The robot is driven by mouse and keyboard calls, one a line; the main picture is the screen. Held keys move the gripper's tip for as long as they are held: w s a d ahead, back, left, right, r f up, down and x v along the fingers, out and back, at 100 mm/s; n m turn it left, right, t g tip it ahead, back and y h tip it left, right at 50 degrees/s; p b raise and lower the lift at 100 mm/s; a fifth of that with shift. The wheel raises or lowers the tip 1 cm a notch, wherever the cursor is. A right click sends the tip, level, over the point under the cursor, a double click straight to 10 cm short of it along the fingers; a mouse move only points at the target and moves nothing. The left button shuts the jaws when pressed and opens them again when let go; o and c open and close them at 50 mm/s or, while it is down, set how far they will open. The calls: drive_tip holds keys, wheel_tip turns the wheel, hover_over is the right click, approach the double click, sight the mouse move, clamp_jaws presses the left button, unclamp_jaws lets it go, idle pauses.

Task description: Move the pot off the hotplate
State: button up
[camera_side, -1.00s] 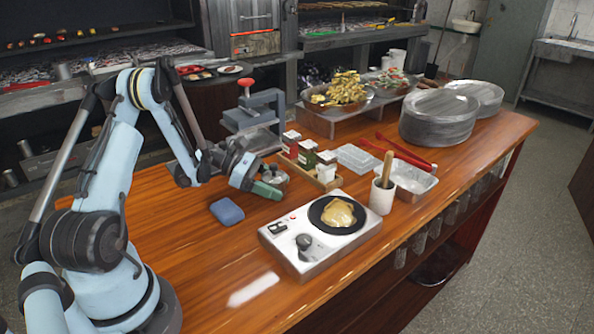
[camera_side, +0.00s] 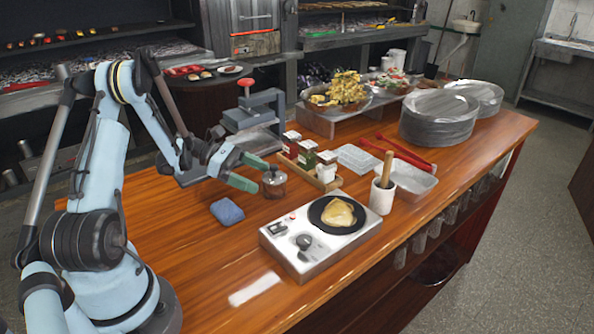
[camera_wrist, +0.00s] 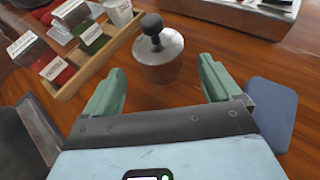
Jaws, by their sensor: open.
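The pot (camera_side: 273,186) is a small grey metal vessel with a black knob on its lid. It stands upright on the wooden counter, apart from the hotplate (camera_side: 297,262), and also shows in the wrist view (camera_wrist: 158,62). The hotplate is a white box with a dial and a round black plate, on which a tan, flat food item lies. My gripper (camera_side: 249,172) is open and empty, just left of the pot in the side view. In the wrist view my gripper (camera_wrist: 161,68) has its fingers spread, with the pot beyond and between their tips.
A wooden caddy (camera_side: 322,183) of labelled jars stands close behind the pot. A blue pad (camera_side: 227,211) lies on the counter near my gripper. A white mortar with pestle (camera_side: 382,196) stands right of the hotplate. The front left counter is clear.

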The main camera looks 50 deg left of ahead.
drive_tip(key=v, duration=0.5)
drive_tip(key=shift+s+a+r, duration=0.15)
drive_tip(key=shift+a+r, duration=0.05)
drive_tip(key=w+d+r+m+g+y, duration=0.2)
drive_tip(key=d+r+m, duration=0.15)
drive_tip(key=d, duration=0.25)
drive_tip(key=w+d+r+m+g+y, duration=0.2)
drive_tip(key=d+r+m, duration=0.1)
drive_tip(key=d+m, duration=0.3)
drive_tip(key=s+d+r+m+t+y, duration=0.2)
drive_tip(key=s+d+m+y, duration=0.4)
drive_tip(key=d+m, duration=0.6)
drive_tip(key=s+r+m, duration=0.1)
drive_tip(key=s+m, duration=0.1)
drive_tip(key=m, duration=0.2)
drive_tip(key=shift+m, duration=0.35)
